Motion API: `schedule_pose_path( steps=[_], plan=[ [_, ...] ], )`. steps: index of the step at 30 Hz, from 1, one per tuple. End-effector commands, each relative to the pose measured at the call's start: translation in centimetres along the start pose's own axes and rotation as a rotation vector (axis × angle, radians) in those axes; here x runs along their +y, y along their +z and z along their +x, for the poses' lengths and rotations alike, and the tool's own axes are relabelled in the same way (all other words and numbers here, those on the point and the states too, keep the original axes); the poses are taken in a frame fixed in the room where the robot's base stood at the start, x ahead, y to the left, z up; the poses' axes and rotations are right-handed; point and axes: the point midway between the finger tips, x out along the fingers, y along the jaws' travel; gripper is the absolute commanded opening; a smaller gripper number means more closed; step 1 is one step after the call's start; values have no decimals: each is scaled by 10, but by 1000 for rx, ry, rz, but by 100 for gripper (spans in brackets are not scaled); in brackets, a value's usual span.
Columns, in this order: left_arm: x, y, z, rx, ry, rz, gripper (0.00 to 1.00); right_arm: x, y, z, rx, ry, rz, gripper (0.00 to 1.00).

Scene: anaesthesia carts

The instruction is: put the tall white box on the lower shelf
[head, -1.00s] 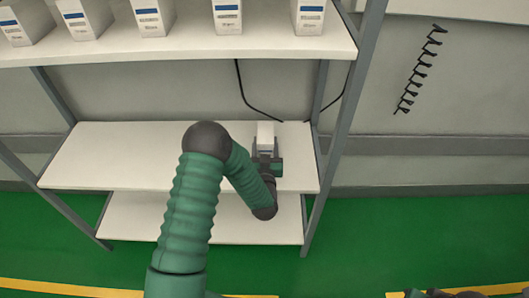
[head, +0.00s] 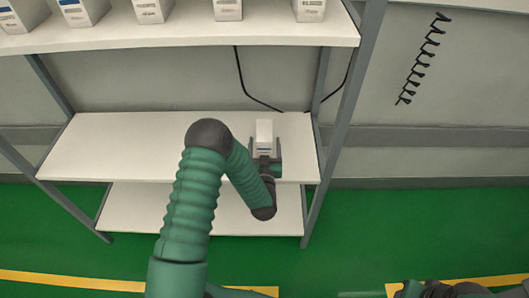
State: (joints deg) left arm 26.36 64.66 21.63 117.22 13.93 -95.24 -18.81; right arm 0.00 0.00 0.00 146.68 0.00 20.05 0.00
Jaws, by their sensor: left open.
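The tall white box (head: 264,134) stands upright on the middle board (head: 105,145) of the shelf unit, near its right end. My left gripper (head: 265,156) is open at the front of the box, with its fingers around the box's lower part. The arm hides some of the board. Whether the fingers touch the box cannot be told. My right gripper (head: 445,290) shows only partly at the bottom right edge, and its jaws cannot be made out.
Several similar white boxes stand in a row on the top board (head: 180,42). A lower board (head: 125,213) below is bare where it shows. Grey posts (head: 340,125) frame the unit on the right. Black cables hang behind. The green floor (head: 420,230) is clear.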

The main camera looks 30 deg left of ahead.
Motion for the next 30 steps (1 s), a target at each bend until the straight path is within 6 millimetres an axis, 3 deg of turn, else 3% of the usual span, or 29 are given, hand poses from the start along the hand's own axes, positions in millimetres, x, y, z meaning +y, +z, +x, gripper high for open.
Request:
schedule_pose_path(
  steps=[9, 13, 17, 23, 27, 30],
  plan=[
    [1, -1, -79, -5, 4, 2, 72, 0, -3, -14, 0, 0, 0, 36],
    [0, 0, -100, -3, 2, 1, 72, 0, -4, -15, 0, 0, 0, 36],
    [6, -2, -104, -22, 24, -3, 72, 0, -4, -16, 0, 0, 0, 36],
    [61, -2, -96, -311, 258, 5, 72, 0, -4, -16, 0, 0, 0, 36],
    [83, -5, -134, -629, 417, 93, 72, 0, -4, -15, 0, 0, 0, 36],
    [73, -12, -180, -860, 476, 182, 72, 0, -4, -15, 0, 0, 0, 36]
  ],
)
